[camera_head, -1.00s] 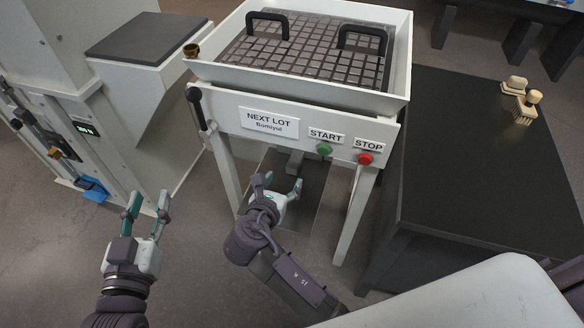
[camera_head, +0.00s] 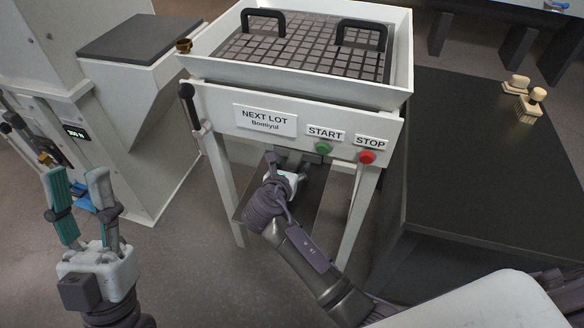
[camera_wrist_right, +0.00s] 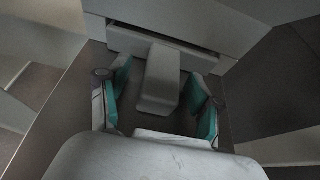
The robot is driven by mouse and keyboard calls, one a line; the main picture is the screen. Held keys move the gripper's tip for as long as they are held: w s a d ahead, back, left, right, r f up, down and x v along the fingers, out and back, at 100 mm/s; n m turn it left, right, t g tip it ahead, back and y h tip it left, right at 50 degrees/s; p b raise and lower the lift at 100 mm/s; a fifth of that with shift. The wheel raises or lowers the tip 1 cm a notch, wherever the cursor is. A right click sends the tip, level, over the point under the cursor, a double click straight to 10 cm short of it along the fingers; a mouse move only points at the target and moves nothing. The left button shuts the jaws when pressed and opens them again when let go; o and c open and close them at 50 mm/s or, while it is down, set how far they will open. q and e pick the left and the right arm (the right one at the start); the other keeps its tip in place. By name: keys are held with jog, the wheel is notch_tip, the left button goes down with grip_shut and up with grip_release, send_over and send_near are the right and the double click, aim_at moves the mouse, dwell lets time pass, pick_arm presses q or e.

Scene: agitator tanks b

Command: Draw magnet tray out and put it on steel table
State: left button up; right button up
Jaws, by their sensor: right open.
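The magnet tray appears to be the drawer under the white machine; in the right wrist view its pale front (camera_wrist_right: 200,61) sits in a dark slot, with a blocky grey handle (camera_wrist_right: 160,78) sticking out. My right gripper (camera_wrist_right: 159,84) is open, with one finger on each side of the handle and gaps visible. In the head view my right gripper (camera_head: 285,170) is below the START button, partly hidden by its own wrist. My left gripper (camera_head: 75,178) is open and empty at the left. A dark-topped table (camera_head: 470,170), probably the steel table, stands at the right.
The machine's top holds a grid (camera_head: 310,50) with two black handles. A green START button (camera_head: 323,148) and red STOP button (camera_head: 367,157) are just above my right gripper. Machine legs flank it. Two brushes (camera_head: 530,103) lie at the table's far end; its front is clear.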

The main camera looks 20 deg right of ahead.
dwell(0.3)
grip_shut()
jog(key=c, duration=0.6)
grip_release()
jog(key=shift+w, duration=0.1)
grip_shut()
